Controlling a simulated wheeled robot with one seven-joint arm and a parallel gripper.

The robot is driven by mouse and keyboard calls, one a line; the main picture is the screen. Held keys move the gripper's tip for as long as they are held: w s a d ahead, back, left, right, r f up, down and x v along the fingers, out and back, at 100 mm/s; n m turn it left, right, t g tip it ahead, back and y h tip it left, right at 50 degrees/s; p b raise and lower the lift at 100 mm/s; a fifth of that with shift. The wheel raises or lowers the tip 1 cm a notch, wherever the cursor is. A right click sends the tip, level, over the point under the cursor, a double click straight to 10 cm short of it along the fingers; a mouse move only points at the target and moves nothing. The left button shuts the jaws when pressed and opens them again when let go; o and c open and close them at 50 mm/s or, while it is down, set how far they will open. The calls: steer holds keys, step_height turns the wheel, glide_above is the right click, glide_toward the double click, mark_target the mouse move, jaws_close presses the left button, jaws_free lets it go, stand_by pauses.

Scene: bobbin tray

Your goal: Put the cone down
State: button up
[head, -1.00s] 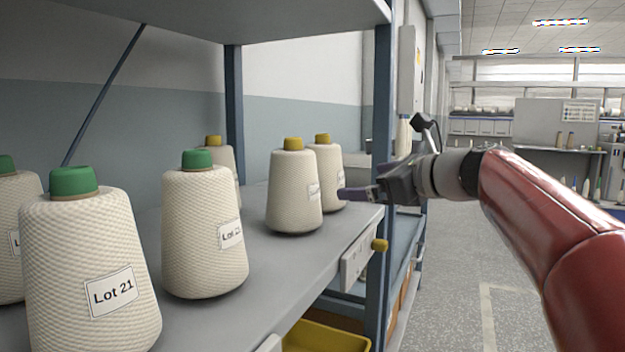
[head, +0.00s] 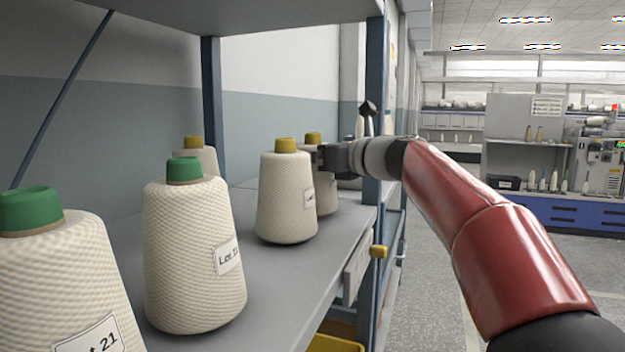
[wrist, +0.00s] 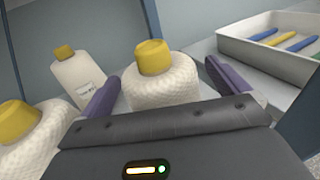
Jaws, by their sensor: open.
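A cream yarn cone with a yellow cap (head: 326,198) stands upright on the grey shelf, partly hidden behind another yellow-capped cone (head: 285,200). My gripper (head: 324,158) is at its right, near its upper part. In the wrist view a yellow-capped cone (wrist: 165,88) shows between the two spread purple fingers of my gripper (wrist: 162,77), with a gap on each side. Its lower part is hidden by the gripper body. The fingers are open and hold nothing.
Green-capped cones labelled Lot 21 (head: 190,260) stand nearer on the shelf (head: 275,290). Another yellow-capped cone (head: 208,160) is behind. A blue post (head: 374,120) rises beside my arm. In the wrist view a white tray (wrist: 245,46) with coloured bobbins is at the right.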

steer(key=shift+w+a, duration=0.25)
steer(key=shift+a, duration=0.05)
steer(key=shift+c, duration=0.3)
steer(key=c, duration=1.7)
steer(key=shift+r, duration=0.1)
